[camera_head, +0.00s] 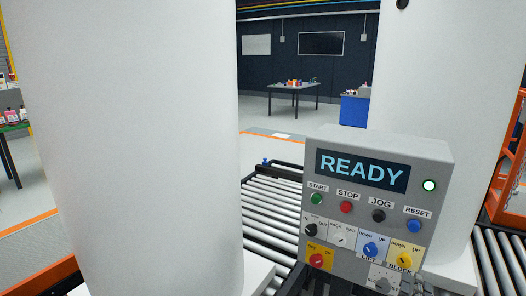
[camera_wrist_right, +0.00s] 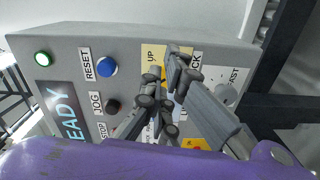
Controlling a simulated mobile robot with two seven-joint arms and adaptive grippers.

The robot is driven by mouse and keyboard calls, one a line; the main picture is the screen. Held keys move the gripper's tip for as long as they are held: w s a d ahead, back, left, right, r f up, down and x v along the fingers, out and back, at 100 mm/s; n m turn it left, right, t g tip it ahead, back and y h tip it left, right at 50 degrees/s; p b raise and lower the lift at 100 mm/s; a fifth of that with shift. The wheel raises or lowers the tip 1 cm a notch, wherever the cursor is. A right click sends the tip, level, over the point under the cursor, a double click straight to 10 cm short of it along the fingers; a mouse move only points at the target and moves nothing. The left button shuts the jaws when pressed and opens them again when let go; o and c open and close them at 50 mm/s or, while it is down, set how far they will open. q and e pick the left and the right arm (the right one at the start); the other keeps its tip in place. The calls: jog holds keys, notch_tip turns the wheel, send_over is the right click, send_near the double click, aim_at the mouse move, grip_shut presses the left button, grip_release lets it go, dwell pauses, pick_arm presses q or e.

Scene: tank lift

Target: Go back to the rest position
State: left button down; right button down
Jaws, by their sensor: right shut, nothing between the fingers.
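My right gripper (camera_wrist_right: 163,88) is shut and empty in the right wrist view, its fingers in front of the grey control panel (camera_wrist_right: 75,45). The fingers cover much of the yellow UP switch area; whether they touch it I cannot tell. In the head view the panel (camera_head: 440,165) reads READY, with a lit green lamp (camera_head: 429,185). Below are a green START button (camera_head: 317,199), red STOP (camera_head: 345,207), black JOG (camera_head: 378,215) and blue RESET (camera_head: 413,226). Lower are a blue knob (camera_head: 369,250), a yellow knob (camera_head: 404,262) and a red knob (camera_head: 317,261). My left gripper is out of view.
A large white tank (camera_head: 130,150) fills the left of the head view. Another white tank (camera_head: 450,80) stands behind the panel. Roller conveyors (camera_head: 270,215) run between and beside them. A table (camera_head: 293,86) and a blue cabinet (camera_head: 354,110) stand far back.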

jog(key=s+a+f+m+g+y, duration=0.2)
jog(key=s+a+f+m+y, duration=0.6)
jog(key=a+f, duration=0.5)
jog(key=s+a+f+g, duration=0.1)
jog(key=s+f, duration=0.3)
jog(key=s, duration=0.4)
jog(key=s+a+f+m+g+y+p, duration=0.1)
jog(key=s+a+f+g, duration=0.1)
jog(key=s+f, duration=0.3)
jog(key=s+a+f+g, duration=0.1)
jog(key=s+f, duration=0.4)
jog(key=s, duration=0.8)
jog(key=shift+a+f+m+g+y+p, duration=0.15)
jog(key=shift+a+m+g+y+p, duration=0.2)
jog(key=shift+a, duration=0.55)
